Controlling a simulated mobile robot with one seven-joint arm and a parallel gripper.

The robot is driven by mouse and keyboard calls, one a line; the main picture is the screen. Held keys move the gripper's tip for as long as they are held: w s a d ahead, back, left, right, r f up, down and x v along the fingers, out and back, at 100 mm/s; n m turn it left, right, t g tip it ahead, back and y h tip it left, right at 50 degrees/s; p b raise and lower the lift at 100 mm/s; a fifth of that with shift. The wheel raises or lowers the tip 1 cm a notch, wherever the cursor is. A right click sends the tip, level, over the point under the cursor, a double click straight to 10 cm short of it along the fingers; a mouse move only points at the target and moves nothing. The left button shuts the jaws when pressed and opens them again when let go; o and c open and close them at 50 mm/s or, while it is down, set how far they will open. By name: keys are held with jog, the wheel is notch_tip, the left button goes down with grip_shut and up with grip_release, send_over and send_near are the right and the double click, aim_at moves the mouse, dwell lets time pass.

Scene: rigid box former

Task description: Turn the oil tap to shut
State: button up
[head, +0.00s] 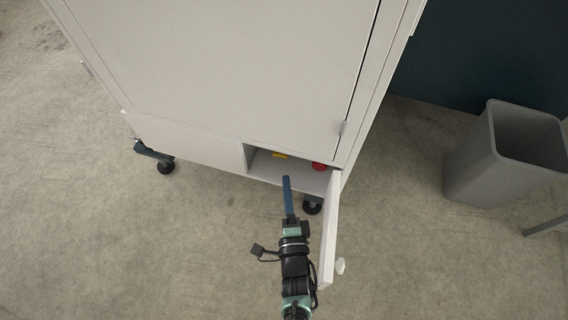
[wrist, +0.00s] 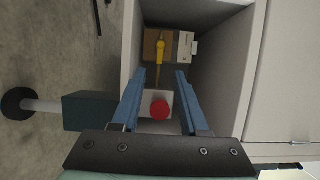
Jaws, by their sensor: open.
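A yellow lever-like part, which looks like the oil tap (head: 279,155), sits inside a low open compartment (head: 262,168) of a pale cabinet. In the wrist view the yellow tap (wrist: 160,52) points along the picture's height, in front of a brown block (wrist: 151,44). A round red knob or button (head: 319,166) is near it; it also shows in the wrist view (wrist: 159,110). My gripper (head: 287,181) is at the compartment mouth. In the wrist view its blue fingers (wrist: 161,76) are apart with nothing held between them, the tap beyond their tips.
The compartment's small door (head: 331,230) stands open at right, close beside my arm, with a white knob (head: 340,266). The cabinet (head: 220,60) rests on casters (head: 165,167). A grey bin (head: 490,165) stands at right. The floor at left is clear.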

aim_at(281, 154)
jog(key=w+b, duration=0.1)
jog(key=w, duration=0.1)
jog(key=w+b, duration=0.1)
jog(key=w, duration=0.1)
jog(key=w+b, duration=0.1)
jog(key=w, duration=0.1)
jog(key=shift+w+a+f, duration=0.15)
jog(key=shift+a, duration=0.1)
jog(key=shift+w, duration=0.65)
grip_shut()
